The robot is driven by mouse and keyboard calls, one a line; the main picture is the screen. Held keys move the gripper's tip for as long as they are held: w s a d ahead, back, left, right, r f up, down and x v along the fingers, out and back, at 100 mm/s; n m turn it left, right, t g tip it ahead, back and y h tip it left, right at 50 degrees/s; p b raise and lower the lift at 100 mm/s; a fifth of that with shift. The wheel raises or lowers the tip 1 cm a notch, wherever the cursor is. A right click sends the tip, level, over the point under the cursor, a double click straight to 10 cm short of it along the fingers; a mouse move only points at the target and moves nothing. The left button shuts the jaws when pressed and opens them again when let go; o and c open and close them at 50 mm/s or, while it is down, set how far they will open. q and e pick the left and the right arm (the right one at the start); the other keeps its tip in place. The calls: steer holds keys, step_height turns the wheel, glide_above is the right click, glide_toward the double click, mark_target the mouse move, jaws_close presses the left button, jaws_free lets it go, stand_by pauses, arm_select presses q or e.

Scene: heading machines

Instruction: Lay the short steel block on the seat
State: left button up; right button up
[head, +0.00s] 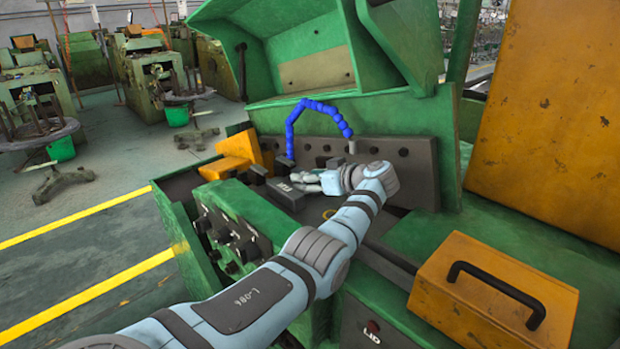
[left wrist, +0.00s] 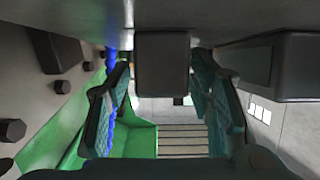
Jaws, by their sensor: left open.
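My left gripper (head: 305,182) reaches into the green machine from the right, in front of the bolted dark plate. Its fingers (left wrist: 163,105) are open in the left wrist view. A short dark grey block (left wrist: 163,63) stands between the fingers there, with a gap on each side. I take it for the short steel block. In the head view a dark block with white marking (head: 283,197) lies just left of and below the fingertips. The gripper partly hides this area, and I cannot tell which surface is the seat. My right gripper is out of view.
The bolted plate (head: 390,157) and blue hose (head: 318,106) are close behind the gripper. Orange pieces (head: 237,150) stand to the left. A knob panel (head: 232,228) is in front. An orange lid with a black handle (head: 478,302) is at right.

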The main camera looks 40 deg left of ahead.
arm_select(q)
steer(key=shift+r+p, duration=0.3)
steer(key=shift+p, duration=0.05)
steer(key=p+v, duration=0.2)
steer(key=v, duration=0.2)
steer(key=shift+a+r+p, duration=0.1)
steer(key=shift+p, duration=0.25)
steer(key=v, duration=0.8)
steer(key=shift+d+f, duration=0.2)
steer(key=shift+d, duration=0.05)
steer(key=shift+a, duration=0.1)
steer(key=shift+a, duration=0.1)
steer(key=shift+f, duration=0.15)
